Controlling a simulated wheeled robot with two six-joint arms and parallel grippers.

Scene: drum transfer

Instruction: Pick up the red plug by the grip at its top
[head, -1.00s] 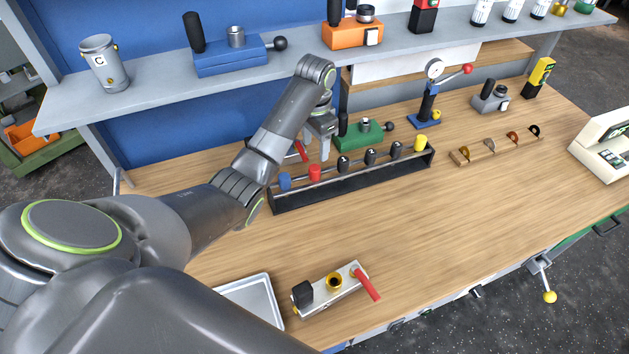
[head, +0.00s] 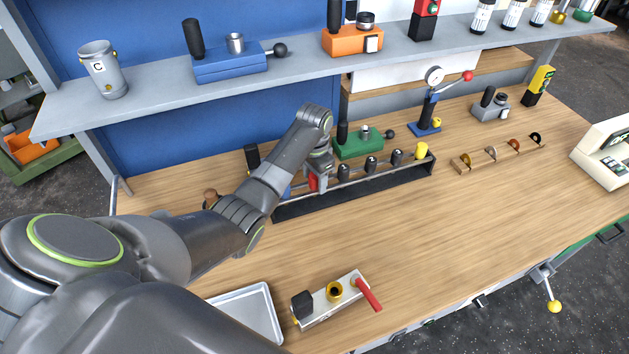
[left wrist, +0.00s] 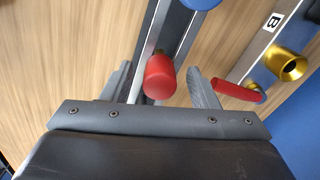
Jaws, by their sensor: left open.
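The red plug (head: 313,183) sits toward the left end of the long dark rack (head: 352,194). It also shows in the left wrist view (left wrist: 160,77), with its rounded top toward the camera. My left gripper (head: 319,181) is low at the rack, right at the plug. In the left wrist view my left gripper (left wrist: 160,88) is open, with one finger on each side of the plug and visible gaps. The arm and gripper hide part of the plug in the head view. My right gripper does not show.
Black plugs (head: 371,165) and a yellow plug (head: 421,150) stand farther right in the rack. A blue plug (left wrist: 200,3) is beside the red one. A block marked B (left wrist: 262,45) with a red handle (left wrist: 236,92) lies close to one finger. The front table is mostly clear.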

